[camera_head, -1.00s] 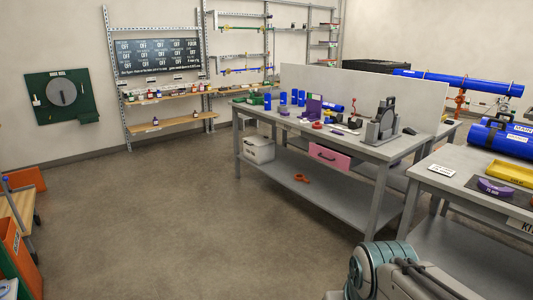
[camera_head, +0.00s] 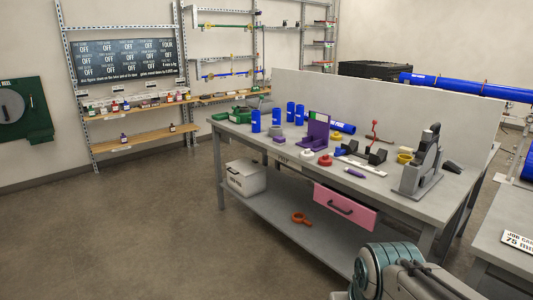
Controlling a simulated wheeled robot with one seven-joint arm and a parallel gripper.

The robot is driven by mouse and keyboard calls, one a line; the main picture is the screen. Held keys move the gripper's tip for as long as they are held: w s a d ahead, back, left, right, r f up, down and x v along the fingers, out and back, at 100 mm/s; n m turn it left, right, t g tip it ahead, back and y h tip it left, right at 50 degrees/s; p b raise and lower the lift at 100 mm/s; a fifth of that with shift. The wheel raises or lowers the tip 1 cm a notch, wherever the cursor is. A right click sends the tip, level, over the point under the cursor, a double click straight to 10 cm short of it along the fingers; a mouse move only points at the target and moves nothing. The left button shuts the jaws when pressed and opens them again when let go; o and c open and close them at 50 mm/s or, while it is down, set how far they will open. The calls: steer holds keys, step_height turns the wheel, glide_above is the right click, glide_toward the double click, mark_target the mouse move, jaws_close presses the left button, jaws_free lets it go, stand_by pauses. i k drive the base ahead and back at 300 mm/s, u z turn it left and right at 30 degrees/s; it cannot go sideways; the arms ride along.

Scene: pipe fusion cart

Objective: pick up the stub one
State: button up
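Several short blue pipe pieces stand upright on the grey workbench (camera_head: 240,133), towards its far left part. One blue piece (camera_head: 256,121) is at the left, a second (camera_head: 276,117) beside it, and others (camera_head: 291,110) stand just behind. Another blue piece (camera_head: 343,127) lies on its side near the back panel. I cannot tell which is stub one; no label is readable at this size. Part of my arm shows at the bottom right, well short of the blue pieces. My gripper is not in view.
A purple bracket (camera_head: 317,131), small rings and a grey upright machine (camera_head: 423,165) stand on the bench. A pink drawer (camera_head: 345,206) juts out under its front edge. A grey box (camera_head: 245,177) sits on the lower shelf. The floor (camera_head: 150,230) at left is clear.

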mark_target(255, 114)
steer(key=u, duration=0.1)
steer(key=i, duration=1.95)
steer(key=u, duration=0.35)
steer(key=i, duration=2.3)
steer(key=u, duration=0.25)
